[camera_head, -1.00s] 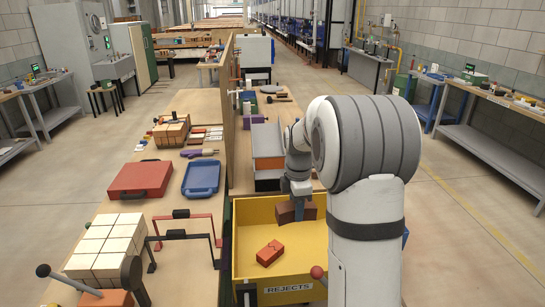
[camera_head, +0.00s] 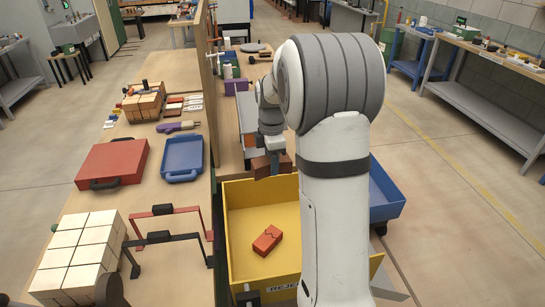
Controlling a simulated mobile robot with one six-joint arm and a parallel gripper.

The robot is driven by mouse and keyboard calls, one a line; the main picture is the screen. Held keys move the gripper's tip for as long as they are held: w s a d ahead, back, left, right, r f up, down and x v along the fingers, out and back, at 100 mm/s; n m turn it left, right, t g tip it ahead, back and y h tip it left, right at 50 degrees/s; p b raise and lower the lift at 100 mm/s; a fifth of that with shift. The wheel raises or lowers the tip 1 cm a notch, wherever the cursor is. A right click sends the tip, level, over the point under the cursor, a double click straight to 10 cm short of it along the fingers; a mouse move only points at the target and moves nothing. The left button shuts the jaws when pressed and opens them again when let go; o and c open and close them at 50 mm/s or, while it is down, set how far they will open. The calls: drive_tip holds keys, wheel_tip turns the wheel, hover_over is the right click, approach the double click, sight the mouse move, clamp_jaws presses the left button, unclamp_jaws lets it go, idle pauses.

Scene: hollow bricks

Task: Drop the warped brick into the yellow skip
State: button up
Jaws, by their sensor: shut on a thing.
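My gripper (camera_head: 272,152) points down and is shut on a dark brown brick (camera_head: 268,168). The brick is held level at the back edge of the yellow skip (camera_head: 240,205) in the picture, apart from the skip's floor. Any warp in it is too small to tell. The skip is open at the top and carries a REJECTS label on its front, partly hidden by my arm. One orange-red brick (camera_head: 267,240) with a dark crack line lies on its floor.
A blue bin (camera_head: 385,195) stands right of the skip, partly behind my arm. On the left, a wooden bench holds pale bricks (camera_head: 80,250), a red case (camera_head: 112,165), a blue tray (camera_head: 183,158) and red and black handled frames.

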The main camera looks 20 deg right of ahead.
wheel_tip(320, 180, down, 4)
drive_tip(key=shift+f+b, duration=0.1)
drive_tip(key=shift+b, duration=1.05)
drive_tip(key=o, duration=1.3)
drive_tip(key=shift+o, duration=0.2)
wheel_tip(320, 180, up, 8)
drive_tip(key=shift+f+b, duration=0.25)
drive_tip(key=shift+b, duration=0.35)
drive_tip(key=shift+r, duration=0.25)
